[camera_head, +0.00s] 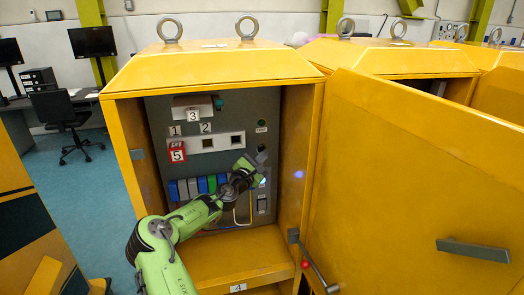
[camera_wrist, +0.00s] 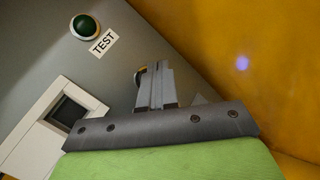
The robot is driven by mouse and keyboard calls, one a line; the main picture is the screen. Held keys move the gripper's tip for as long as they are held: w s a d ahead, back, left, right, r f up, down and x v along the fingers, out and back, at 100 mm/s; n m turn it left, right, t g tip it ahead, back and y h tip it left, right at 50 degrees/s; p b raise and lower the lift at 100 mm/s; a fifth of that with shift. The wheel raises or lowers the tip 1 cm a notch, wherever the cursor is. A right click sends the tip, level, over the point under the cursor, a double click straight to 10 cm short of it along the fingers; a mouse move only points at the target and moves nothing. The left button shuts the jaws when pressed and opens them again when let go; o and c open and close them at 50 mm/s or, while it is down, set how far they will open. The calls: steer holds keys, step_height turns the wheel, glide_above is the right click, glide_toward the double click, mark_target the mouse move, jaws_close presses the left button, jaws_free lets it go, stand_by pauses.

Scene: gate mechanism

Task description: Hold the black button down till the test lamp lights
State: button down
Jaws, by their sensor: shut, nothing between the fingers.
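The test lamp (camera_head: 261,123) is a dark green dome on the grey panel inside the yellow cabinet, and it looks unlit. In the wrist view the lamp (camera_wrist: 85,26) sits above left of the fingers, beside its "TEST" label (camera_wrist: 103,42). A small round button (camera_wrist: 139,77) shows just left of my gripper's fingertips (camera_wrist: 155,68), mostly hidden behind them. Its colour is hard to make out, and I cannot tell whether the fingers touch or press it. My gripper (camera_head: 259,158) is shut and empty, reaching to the right side of the panel below the lamp.
The cabinet door (camera_head: 415,170) stands open to the right. A white frame with a dark square window (camera_wrist: 68,112) is left of the fingers. Coloured blocks (camera_head: 190,188), a red box marked 5 (camera_head: 177,152) and a rocker switch (camera_head: 262,204) are on the panel.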

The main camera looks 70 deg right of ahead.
stand_by(0.3)
steer(key=shift+w+d, duration=0.25)
steer(key=shift+d, duration=0.15)
steer(key=shift+w+d+p, duration=0.2)
steer(key=shift+d+p, duration=0.15)
stand_by(1.3)
steer(key=shift+a, duration=0.1)
steer(key=shift+s+a, duration=0.4)
steer(key=shift+a, duration=0.25)
steer(key=shift+s+a, duration=0.45)
steer(key=shift+a, duration=0.25)
steer(key=shift+s+a, duration=0.4)
steer(key=shift+a, duration=0.35)
steer(key=shift+s+a, duration=0.45)
steer(key=shift+a, duration=0.25)
